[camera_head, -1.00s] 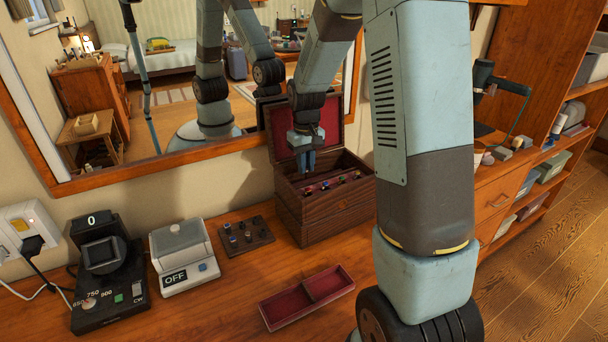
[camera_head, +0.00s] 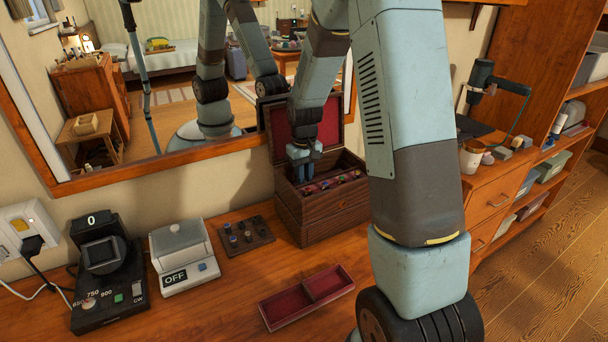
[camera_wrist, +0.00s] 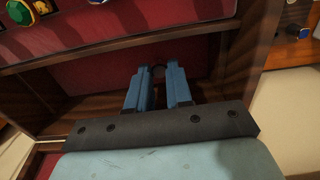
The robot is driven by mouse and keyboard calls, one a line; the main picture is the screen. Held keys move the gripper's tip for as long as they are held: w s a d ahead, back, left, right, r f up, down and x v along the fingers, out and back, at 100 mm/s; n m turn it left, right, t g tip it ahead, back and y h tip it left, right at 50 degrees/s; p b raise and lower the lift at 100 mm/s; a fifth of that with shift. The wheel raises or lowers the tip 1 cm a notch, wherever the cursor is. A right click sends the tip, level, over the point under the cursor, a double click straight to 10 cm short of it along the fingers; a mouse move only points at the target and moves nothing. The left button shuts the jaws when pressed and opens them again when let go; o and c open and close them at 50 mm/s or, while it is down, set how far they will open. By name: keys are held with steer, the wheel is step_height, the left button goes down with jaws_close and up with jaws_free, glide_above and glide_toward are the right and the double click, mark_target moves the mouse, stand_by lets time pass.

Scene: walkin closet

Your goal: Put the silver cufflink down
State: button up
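The wooden jewelry box (camera_head: 322,220) stands on the dresser with its red-lined lid up. My gripper (camera_head: 304,176) is down at the box's left rear part. In the wrist view its two blue fingers (camera_wrist: 158,72) stand apart above a red-lined compartment (camera_wrist: 110,83), beside the row of gem pieces.
Several small pieces sit on a dark board (camera_head: 262,239) left of the box. An empty red-lined tray (camera_head: 306,297) lies in front. A scale (camera_head: 183,256) and a black device (camera_head: 105,280) stand at the left. The mirror (camera_head: 180,110) is close behind the box.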

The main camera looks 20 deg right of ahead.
steer(key=o, duration=0.4)
steer(key=shift+c, duration=0.2)
steer(key=shift+r, duration=0.15)
step_height(320, 180, up, 12)
steer(key=s+r+m+t, duration=0.1)
steer(key=s+r+t, duration=0.2)
steer(key=s+r, duration=0.9)
steer(key=s+r+m+t, duration=0.1)
steer(key=s+r+t, duration=0.1)
steer(key=s, duration=1.5)
steer(key=shift+t, duration=0.3)
